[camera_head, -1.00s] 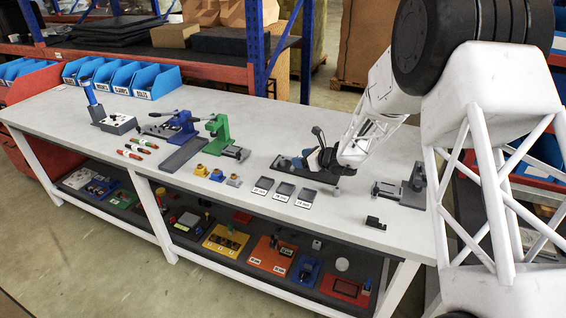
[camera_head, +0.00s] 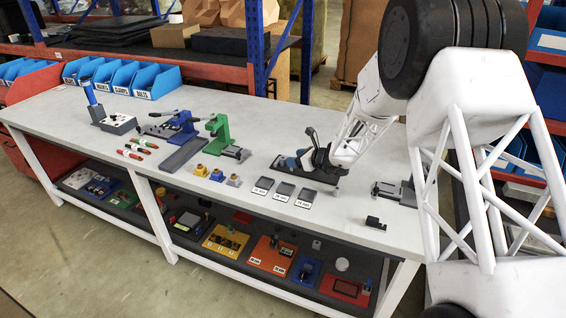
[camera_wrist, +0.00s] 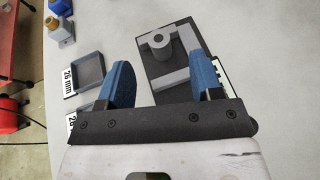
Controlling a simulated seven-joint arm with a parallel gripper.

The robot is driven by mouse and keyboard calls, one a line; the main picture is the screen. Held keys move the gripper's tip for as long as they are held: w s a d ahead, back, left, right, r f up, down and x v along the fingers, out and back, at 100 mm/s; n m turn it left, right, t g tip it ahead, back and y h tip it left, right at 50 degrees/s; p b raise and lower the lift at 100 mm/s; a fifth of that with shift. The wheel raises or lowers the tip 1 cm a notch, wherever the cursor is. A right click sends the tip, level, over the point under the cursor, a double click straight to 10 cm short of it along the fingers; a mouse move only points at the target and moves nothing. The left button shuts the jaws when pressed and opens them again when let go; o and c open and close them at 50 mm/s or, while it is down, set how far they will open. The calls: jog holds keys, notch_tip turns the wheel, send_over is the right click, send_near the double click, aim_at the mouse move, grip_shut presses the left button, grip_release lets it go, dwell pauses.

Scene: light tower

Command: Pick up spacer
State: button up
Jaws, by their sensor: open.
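A grey cylinder with a hole in its top (camera_wrist: 159,41), which looks like the spacer, stands on a black base plate (camera_wrist: 150,72) with grey blocks in the wrist view. My gripper (camera_wrist: 164,72) has blue fingers, spread wide and empty. The cylinder lies beyond the fingertips in the picture, roughly in line with the gap, and I see no contact.
Labelled shallow trays (camera_head: 284,188) lie left of the fixture, near the bench's front edge. A small black block (camera_head: 375,223) and a dark grey vise-like device (camera_head: 390,190) are to the right. A green press (camera_head: 219,134) stands further left.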

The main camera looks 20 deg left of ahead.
aim_at(283, 158)
jog(key=shift+a, duration=0.1)
jog(key=shift+x, duration=2.5)
grip_shut()
jog(key=shift+r, duration=0.1)
